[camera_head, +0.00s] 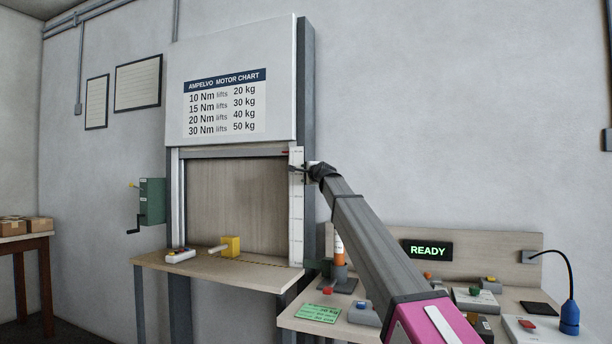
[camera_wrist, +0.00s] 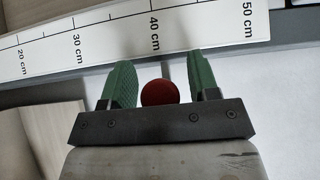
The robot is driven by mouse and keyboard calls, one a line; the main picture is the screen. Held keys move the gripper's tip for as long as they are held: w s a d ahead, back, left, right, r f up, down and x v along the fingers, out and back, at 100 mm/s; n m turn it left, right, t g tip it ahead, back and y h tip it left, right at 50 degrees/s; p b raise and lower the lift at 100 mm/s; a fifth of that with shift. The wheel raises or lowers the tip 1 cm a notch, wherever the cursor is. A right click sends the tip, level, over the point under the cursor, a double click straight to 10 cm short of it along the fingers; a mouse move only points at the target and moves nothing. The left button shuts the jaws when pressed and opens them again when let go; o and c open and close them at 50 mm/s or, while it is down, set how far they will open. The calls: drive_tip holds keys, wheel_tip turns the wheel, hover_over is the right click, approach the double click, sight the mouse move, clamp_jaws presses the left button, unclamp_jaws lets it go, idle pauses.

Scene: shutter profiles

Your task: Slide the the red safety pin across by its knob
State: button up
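The red round knob (camera_wrist: 160,92) of the safety pin shows in the wrist view, between the two green fingers of my gripper (camera_wrist: 158,75). The fingers are apart, one on each side of the knob, with a narrow gap at the left and a wider one at the right. In the head view my gripper (camera_head: 308,172) is at the upper right side of the shutter opening, beside the white scale (camera_head: 296,215). The knob cannot be made out there.
The scale (camera_wrist: 110,38) also crosses the top of the wrist view, marked in cm. The raised shutter (camera_head: 230,60) carries a motor chart. A yellow block (camera_head: 231,246) stands on the sill below. The right bench holds several buttons, a blue lamp (camera_head: 569,312) and a READY sign (camera_head: 428,250).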

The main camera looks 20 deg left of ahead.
clamp_jaws()
drive_tip(key=shift+w+a, duration=0.2)
drive_tip(key=shift+a, duration=1.95)
drive_tip(key=shift+o, duration=1)
unclamp_jaws()
drive_tip(key=shift+a, duration=0.1)
drive_tip(key=v, duration=1.1)
drive_tip(key=shift+a, duration=0.1)
